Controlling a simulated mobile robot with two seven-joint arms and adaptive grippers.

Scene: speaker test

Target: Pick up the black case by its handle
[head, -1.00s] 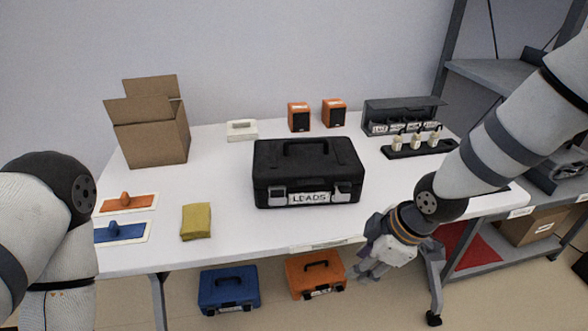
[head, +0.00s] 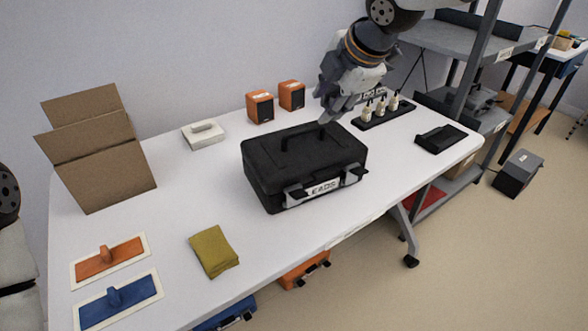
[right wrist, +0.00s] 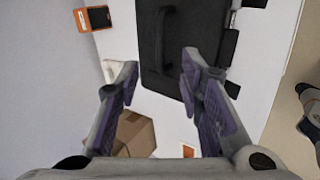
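The black case (head: 270,165) lies closed on the white table, with a "LEADS" label and latches on its front. Its handle (head: 287,142) stands up from the lid. My right gripper (head: 334,112) is above the back right part of the case, pointing down. In the right wrist view its fingers (right wrist: 160,68) are spread apart with nothing between them. The case (right wrist: 205,28) and its handle (right wrist: 160,40) show beyond the fingertips there, with the handle apart from both. My left gripper is out of view; only part of my left arm shows at the left edge.
A black rack with small bottles (head: 385,117) is at right. A yellow cloth (head: 213,251) and two floats (head: 118,299) lie in front left.

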